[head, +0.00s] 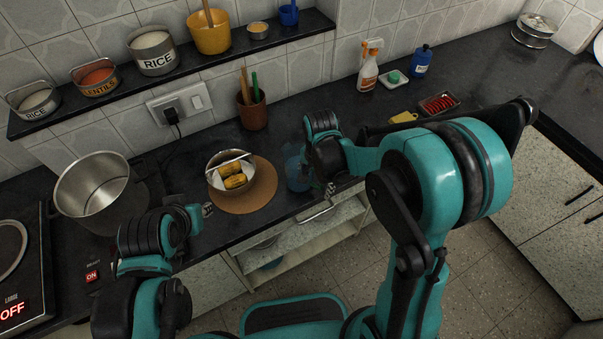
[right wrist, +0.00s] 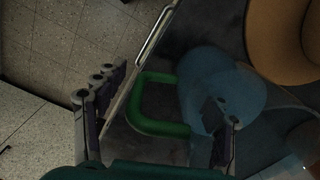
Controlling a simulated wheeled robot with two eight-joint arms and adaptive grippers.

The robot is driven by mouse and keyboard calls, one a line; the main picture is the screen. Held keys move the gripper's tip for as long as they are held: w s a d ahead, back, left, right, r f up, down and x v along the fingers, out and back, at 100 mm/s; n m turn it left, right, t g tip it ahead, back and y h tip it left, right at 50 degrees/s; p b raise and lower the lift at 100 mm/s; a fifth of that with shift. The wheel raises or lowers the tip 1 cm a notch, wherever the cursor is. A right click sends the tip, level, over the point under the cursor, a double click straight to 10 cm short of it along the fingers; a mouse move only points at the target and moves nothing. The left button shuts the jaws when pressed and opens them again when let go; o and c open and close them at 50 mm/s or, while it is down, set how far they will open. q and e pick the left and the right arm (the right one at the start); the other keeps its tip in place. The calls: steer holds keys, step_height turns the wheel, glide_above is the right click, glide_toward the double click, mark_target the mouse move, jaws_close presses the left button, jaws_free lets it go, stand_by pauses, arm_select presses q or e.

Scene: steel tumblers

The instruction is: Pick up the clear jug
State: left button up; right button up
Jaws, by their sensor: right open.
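The clear jug (head: 297,174) is a bluish see-through vessel standing on the dark counter near its front edge, partly hidden by my right arm in the head view. In the right wrist view the jug's body (right wrist: 222,75) shows at upper right, and its green handle (right wrist: 160,128) points toward the left. My right gripper (head: 328,188) is beside the jug; in the right wrist view it is open (right wrist: 160,105), with the handle between its two fingers. The right-hand finger overlaps the jug's body; I cannot tell whether they touch. My left gripper (head: 206,210) is near the counter's front edge, its jaws unclear.
Left of the jug, a steel bowl (head: 217,161) with yellow food sits on a round brown mat (head: 262,193). A large steel pot (head: 88,188) stands farther left. A brown utensil holder (head: 252,115) is behind. A yellow sponge (head: 403,117) and red tray (head: 439,104) lie right.

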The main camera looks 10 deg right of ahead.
jaws_close()
steer(key=shift+r, duration=0.15)
steer(key=shift+r+p, duration=0.65)
steer(key=shift+r, duration=0.5)
steer(key=shift+r+p, duration=0.45)
steer(key=shift+r, duration=0.5)
steer(key=s+d+r+p, duration=0.4)
steer(key=s+r, duration=0.2)
steer(key=s, duration=0.4)
steer(key=shift+s+d+r, duration=0.25)
steer(key=shift+d, duration=0.15)
